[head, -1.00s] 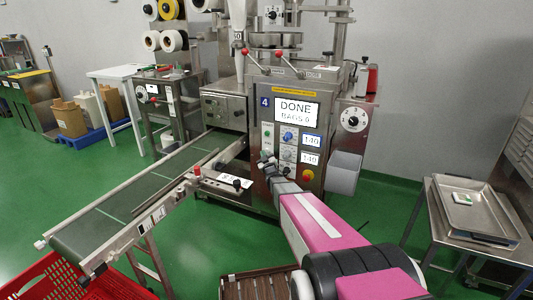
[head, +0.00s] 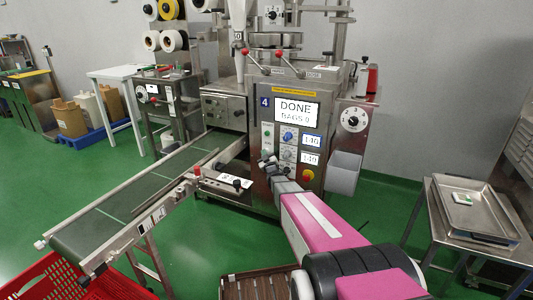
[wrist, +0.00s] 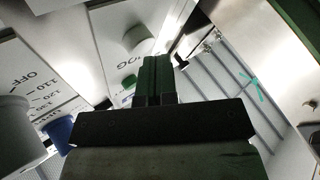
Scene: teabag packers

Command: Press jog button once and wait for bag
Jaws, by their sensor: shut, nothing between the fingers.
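The packing machine (head: 257,190) stands in the middle of the head view, with a blue "4" label. Contact with either cannot be told.
A conveyor (head: 120,203) runs from the machine down to a red crate (head: 48,285) at front left. A red stop button (head: 307,175) sits low on the panel. A metal tray (head: 480,215) with a small green-and-white packet (head: 462,197) is on a right-hand table.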

